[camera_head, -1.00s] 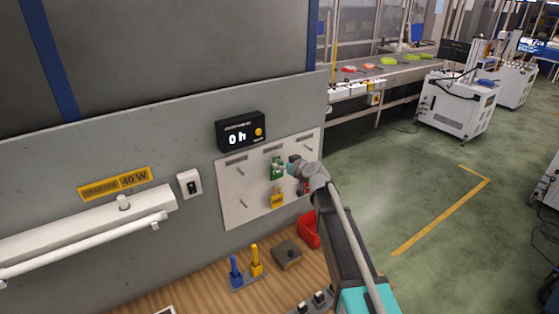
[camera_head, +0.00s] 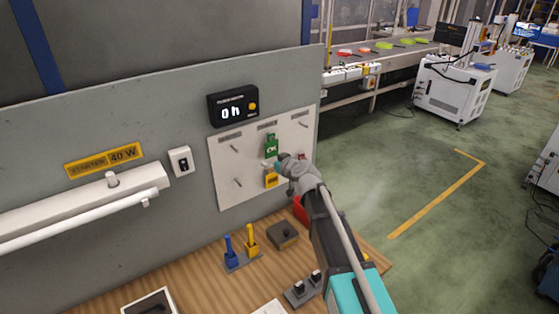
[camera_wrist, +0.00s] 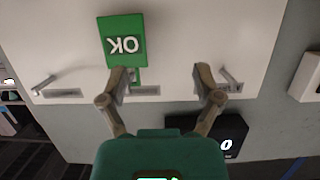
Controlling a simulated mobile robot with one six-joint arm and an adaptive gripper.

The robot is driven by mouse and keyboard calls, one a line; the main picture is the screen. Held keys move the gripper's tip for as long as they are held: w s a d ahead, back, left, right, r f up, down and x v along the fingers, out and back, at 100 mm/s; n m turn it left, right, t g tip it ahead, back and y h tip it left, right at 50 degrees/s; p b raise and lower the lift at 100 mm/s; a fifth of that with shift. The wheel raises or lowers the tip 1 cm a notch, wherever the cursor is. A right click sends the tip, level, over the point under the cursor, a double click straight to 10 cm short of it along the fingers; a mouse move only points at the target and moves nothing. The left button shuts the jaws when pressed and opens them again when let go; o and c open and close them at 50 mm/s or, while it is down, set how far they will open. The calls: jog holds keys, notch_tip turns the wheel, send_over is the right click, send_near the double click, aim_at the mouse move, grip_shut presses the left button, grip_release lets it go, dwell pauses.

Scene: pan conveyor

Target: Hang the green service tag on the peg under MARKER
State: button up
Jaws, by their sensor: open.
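The green service tag (camera_head: 271,146), marked OK, hangs at the upper middle of the white peg board (camera_head: 225,165), below a small label too blurred to read. In the wrist view the tag (camera_wrist: 122,40) appears upside down at upper left. My gripper (camera_wrist: 163,76) is open, with nothing between its fingers; its left finger overlaps the tag's edge near the loop end, and I cannot tell whether they touch. In the head view my gripper (camera_head: 272,165) is just below the green tag, partly in front of a yellow tag (camera_head: 271,181).
Bare pegs show at upper left (camera_head: 234,148), lower left (camera_head: 238,183) and upper right (camera_head: 303,124) of the board. A black display (camera_head: 233,106) is above it. A wooden bench below holds blue and yellow tools (camera_head: 240,248) and a red bin (camera_head: 300,212).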

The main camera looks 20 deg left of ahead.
jog(key=s+a+f+b, duration=0.6)
jog(key=a+f+b, duration=0.1)
jog(key=f+b, duration=0.2)
jog(key=shift+s+a+f+b, duration=0.3)
jog(key=shift+a+f, duration=0.1)
jog(key=shift+f, duration=0.2)
jog(key=shift+d, duration=0.1)
dwell(0.4)
jog(key=s+d+f+m+g+h, duration=0.1)
jog(key=d+f+h, duration=0.15)
jog(key=d, duration=0.65)
jog(key=s+d+f+m+g+h, duration=0.15)
jog(key=d+f, duration=0.25)
jog(key=d, duration=0.5)
jog(key=s+d+f+m+g+h, duration=0.1)
jog(key=s+d+f+g+h, duration=0.15)
jog(key=d, duration=0.65)
jog(key=s+d+f+m+g+h, duration=0.2)
jog(key=s+d, duration=0.4)
jog(key=d, duration=0.5)
jog(key=s+d+f+m+g+h, duration=0.2)
jog(key=s+d+m, duration=0.2)
jog(key=d, duration=0.7)
jog(key=shift+s, duration=1.15)
